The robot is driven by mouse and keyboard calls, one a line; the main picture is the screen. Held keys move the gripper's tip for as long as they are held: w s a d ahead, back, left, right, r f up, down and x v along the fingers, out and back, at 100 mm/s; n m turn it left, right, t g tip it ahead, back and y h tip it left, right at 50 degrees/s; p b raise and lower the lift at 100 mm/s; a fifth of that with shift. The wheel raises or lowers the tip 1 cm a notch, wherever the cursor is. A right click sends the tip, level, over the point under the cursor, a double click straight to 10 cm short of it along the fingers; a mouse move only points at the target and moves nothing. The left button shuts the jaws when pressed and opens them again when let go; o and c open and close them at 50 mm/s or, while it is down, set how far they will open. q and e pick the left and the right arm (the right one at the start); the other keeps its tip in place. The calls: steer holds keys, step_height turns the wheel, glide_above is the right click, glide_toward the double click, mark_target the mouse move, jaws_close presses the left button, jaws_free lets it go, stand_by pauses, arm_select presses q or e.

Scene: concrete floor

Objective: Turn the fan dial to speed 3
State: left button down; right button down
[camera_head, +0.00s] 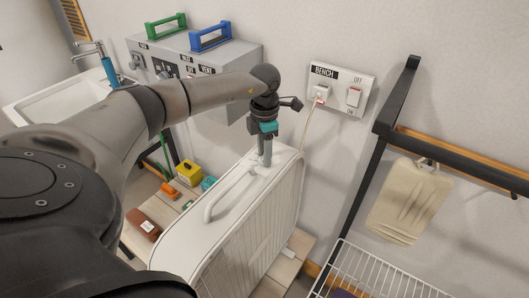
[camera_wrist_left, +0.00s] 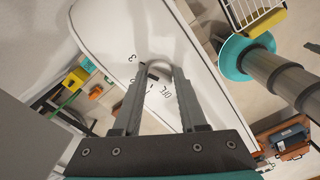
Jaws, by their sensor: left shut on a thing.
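The white fan (camera_head: 240,230) is a box-shaped unit standing upright, with a carry handle (camera_head: 228,193) and a ribbed front. My left gripper (camera_head: 265,158) reaches down to the far end of its top. In the left wrist view, the pale fan dial (camera_wrist_left: 159,69) sits between the two fingers of the left gripper (camera_wrist_left: 157,75), which are shut on it. Printed marks beside it include a 3, a 1 and an OFF-like label; a small dark mark shows near the 1. The fingers partly cover the dial and scale. My right gripper is out of view.
A wall panel (camera_head: 340,88) marked BENCH holds a plug with a cord and a switch. A grey control box (camera_head: 235,68) with green and blue handles is behind left. A yellow block (camera_head: 188,172) and other small items lie left of the fan. A rack (camera_head: 385,130) stands right.

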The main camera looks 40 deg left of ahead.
arm_select(q)
steer(key=shift+r, duration=0.1)
steer(key=shift+c, duration=2.2)
jaws_free()
step_height(320, 180, up, 15)
steer(key=shift+p, duration=0.3)
